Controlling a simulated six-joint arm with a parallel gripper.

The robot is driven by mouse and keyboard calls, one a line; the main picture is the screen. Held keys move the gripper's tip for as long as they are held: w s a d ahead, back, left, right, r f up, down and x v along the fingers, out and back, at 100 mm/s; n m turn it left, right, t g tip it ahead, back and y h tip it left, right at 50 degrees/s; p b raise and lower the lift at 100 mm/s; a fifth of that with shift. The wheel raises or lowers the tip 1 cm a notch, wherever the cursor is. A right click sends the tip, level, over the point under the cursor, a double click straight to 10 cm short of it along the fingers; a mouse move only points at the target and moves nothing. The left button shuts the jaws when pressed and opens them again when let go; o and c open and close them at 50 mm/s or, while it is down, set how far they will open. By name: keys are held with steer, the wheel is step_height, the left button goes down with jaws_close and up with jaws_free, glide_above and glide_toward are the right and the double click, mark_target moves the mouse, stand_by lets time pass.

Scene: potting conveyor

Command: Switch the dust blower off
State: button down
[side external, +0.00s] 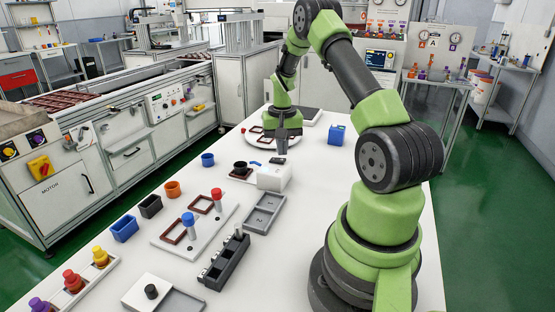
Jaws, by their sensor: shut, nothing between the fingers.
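A small white box (270,177) with a dark top edge stands near the middle of the white table; it may be the dust blower, but I see no label. Its switch is too small to make out. My gripper (282,151) points down just behind and above this box, and its fingers are together with nothing held. I cannot tell whether the fingertips touch the box.
A dark round cup on a brown frame (241,168) and a small blue piece stand left of the box. A grey two-part tray (263,213) lies in front. A blue bin (337,134) stands at back right. The table's right middle is clear.

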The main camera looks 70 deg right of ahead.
mark_target(282, 160)
steer(key=shift+f, duration=1.05)
stand_by(0.4)
steer(key=shift+r, duration=3.5)
